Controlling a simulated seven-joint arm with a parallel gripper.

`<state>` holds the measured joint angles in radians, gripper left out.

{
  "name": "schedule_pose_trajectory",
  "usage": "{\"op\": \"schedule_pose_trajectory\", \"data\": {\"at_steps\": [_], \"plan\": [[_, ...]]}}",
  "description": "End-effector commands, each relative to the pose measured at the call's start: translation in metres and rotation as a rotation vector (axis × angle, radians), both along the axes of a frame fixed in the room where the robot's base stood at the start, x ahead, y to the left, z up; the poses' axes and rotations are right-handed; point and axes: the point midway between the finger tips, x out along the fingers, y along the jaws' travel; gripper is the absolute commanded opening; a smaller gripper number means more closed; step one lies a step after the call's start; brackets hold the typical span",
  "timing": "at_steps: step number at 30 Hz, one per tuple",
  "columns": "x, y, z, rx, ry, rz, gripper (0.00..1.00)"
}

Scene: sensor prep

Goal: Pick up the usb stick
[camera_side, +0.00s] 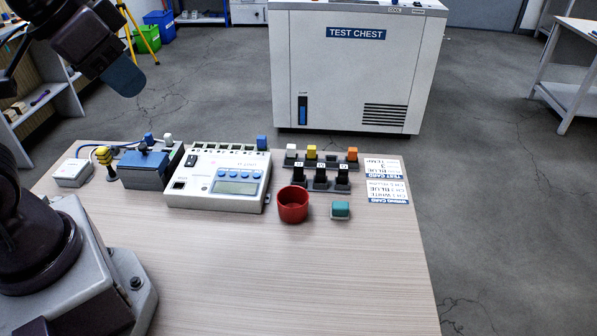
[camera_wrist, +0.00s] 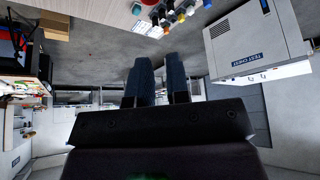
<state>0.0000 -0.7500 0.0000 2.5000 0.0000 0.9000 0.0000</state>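I cannot pick out a usb stick for certain in either view. A small teal block on a grey base (camera_side: 341,210) lies on the table right of the red cup, but I cannot tell what it is. The white device (camera_side: 217,179) has a small display, blue buttons and a dark port at its left front. My gripper (camera_side: 128,78) is high at the upper left in the side view, well away from the items on the table. In the wrist view my gripper (camera_wrist: 160,82) shows two dark blue fingers apart, with nothing between them.
A red cup (camera_side: 292,205) stands by the device. Behind it are black numbered holders (camera_side: 320,178) with coloured plugs. Printed cards (camera_side: 387,182) lie at right. A blue block (camera_side: 145,170), yellow-black knob (camera_side: 105,158) and white box (camera_side: 72,173) stand at left. The table's front (camera_side: 300,285) is clear.

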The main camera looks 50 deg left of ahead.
Motion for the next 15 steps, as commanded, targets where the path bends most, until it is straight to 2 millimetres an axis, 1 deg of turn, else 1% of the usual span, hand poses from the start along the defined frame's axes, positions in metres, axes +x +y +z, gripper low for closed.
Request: {"op": "schedule_pose_trajectory", "data": {"at_steps": [1, 2, 3, 11, 13, 15], "plan": [[0.0, 0.0, 0.0, 0.0, 0.0, 0.0, 0.28], [0.0, 0.0, 0.0, 0.0, 0.0, 0.0, 0.34], [0.0, 0.0, 0.0, 0.0, 0.0, 0.0, 0.36], [0.0, -0.002, 0.0, 0.0, 0.002, -0.009, 0.36], [0.002, -0.006, -0.007, 0.0, 0.034, -0.03, 0.36], [0.006, -0.01, -0.017, -0.007, 0.092, -0.05, 0.36]]}}
